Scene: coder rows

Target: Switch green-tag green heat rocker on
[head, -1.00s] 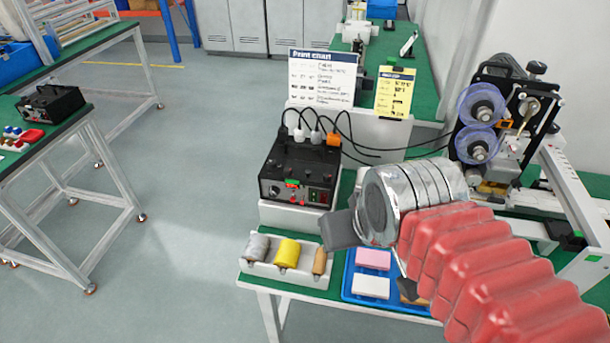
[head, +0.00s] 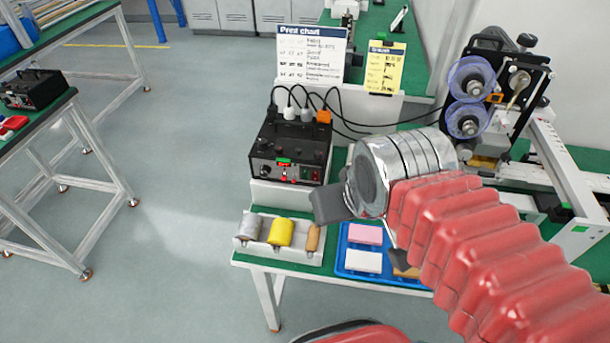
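A black control box (head: 290,148) stands on a white block at the back of the green table. A small green tag (head: 284,161) is on its front, above red marks.
A white holder (head: 240,245) with grey, yellow and tan rolls lies in front of the box. A blue tray (head: 345,262) with blocks is below my gripper. Cables rise behind the box near the print chart (head: 310,52). A reel machine (head: 500,95) stands at the right.

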